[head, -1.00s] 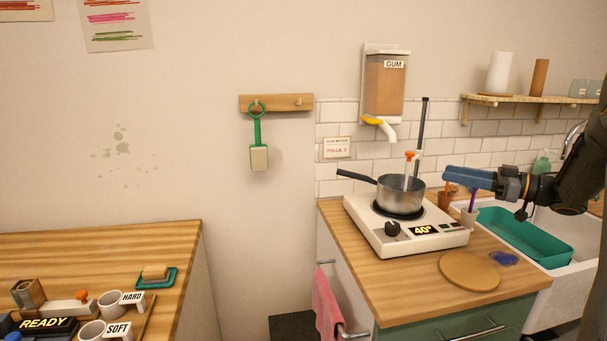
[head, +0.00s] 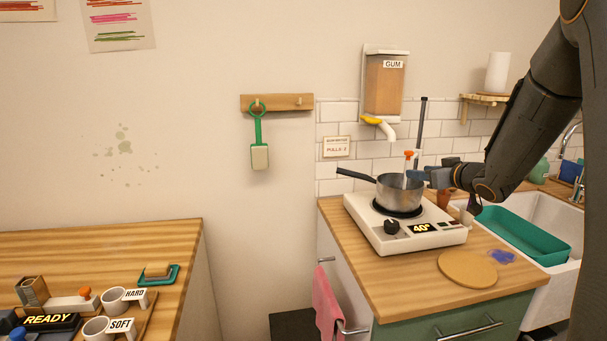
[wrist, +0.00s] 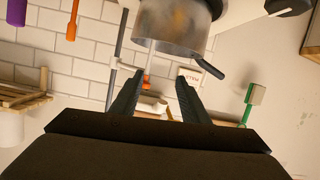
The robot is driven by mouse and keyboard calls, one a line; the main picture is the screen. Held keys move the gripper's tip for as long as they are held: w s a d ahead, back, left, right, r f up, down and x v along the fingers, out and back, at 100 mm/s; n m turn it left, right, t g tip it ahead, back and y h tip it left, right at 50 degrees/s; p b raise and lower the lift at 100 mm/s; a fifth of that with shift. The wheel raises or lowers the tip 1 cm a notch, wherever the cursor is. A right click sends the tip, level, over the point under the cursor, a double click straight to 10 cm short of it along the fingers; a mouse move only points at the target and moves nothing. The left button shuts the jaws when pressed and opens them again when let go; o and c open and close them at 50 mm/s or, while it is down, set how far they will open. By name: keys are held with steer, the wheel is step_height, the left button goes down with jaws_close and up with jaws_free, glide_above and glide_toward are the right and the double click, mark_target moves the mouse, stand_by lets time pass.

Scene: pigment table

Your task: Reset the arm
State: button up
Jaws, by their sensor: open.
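My gripper (head: 418,177) is at the right of the saucepan (head: 399,196), near the upright thermometer-like stick with an orange top (head: 408,155). In the wrist view my gripper (wrist: 156,84) has its two fingers apart, with no object clearly held between them. The saucepan (wrist: 172,28) shows there beyond the fingertips. In the head view my arm comes down from the upper right and hides part of the shelf and sink area. I cannot tell whether the fingers touch the stick or the pan.
The saucepan sits on a white hotplate (head: 430,236) reading 40°. A round wooden board (head: 467,269) lies on the counter in front. A teal tray (head: 525,236) is in the sink. A gum dispenser (head: 385,85) hangs above. A green-handled tool (head: 259,150) hangs on the wall.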

steer(key=s+a+f+m+g+h, duration=0.1)
steer(key=s+a+f+g, duration=0.2)
steer(key=s, duration=0.5)
steer(key=s+a+f+m+g+h, duration=0.1)
steer(key=s+a+f+g+h, duration=0.1)
steer(key=s+f, duration=0.4)
steer(key=s+a+f+m+g+h, duration=0.1)
steer(key=s+a+f+g, duration=0.3)
steer(key=s, duration=0.8)
steer(key=shift+s+a+f+m, duration=0.15)
steer(key=shift+a+f+m, duration=0.25)
steer(key=shift+a+f, duration=0.15)
steer(key=s+a+f+g, duration=0.1)
steer(key=s+a+g, duration=0.1)
steer(key=s, duration=0.5)
steer(key=s+a+f+g, duration=0.1)
steer(key=s+a+g, duration=0.1)
steer(key=s, duration=0.4)
steer(key=shift+s+a+f+g, duration=0.2)
steer(key=shift+s+a+g, duration=0.15)
steer(key=shift+a, duration=0.35)
steer(key=shift+w+d, duration=0.1)
steer(key=shift+d, duration=0.05)
